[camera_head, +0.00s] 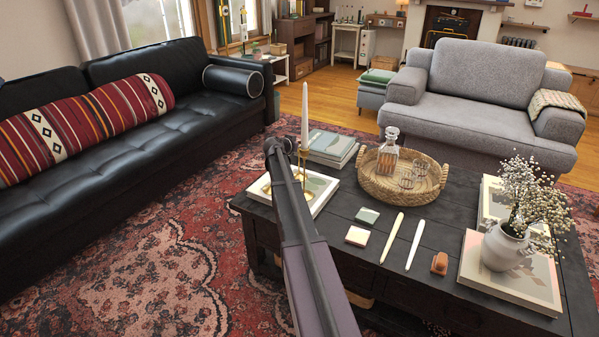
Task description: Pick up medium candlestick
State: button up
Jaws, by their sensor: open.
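A brass candlestick (303,153) with a tall white candle (305,115) stands upright on a book (321,196) at the left end of the dark coffee table (350,213). More brass shows low beside it, partly hidden behind my arm, so I cannot tell how many candlesticks stand there or which is the medium one. My arm reaches up from the bottom of the picture. My gripper (278,146) is at its far end, just left of the tall candle in the picture, open. Its fingers are small and overlap the brass, and I cannot tell whether they touch it.
A wicker tray (376,190) with a decanter (388,152) and glasses stands behind. Two loose cream candles (392,238), coasters (357,236), and a vase of flowers (505,247) on books lie to the right. A black sofa (190,130) is left.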

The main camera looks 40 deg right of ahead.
grip_shut()
jog(key=shift+r, duration=0.1)
dwell(0.4)
notch_tip(320, 180, up, 10)
jog(key=p, duration=1)
dwell(0.6)
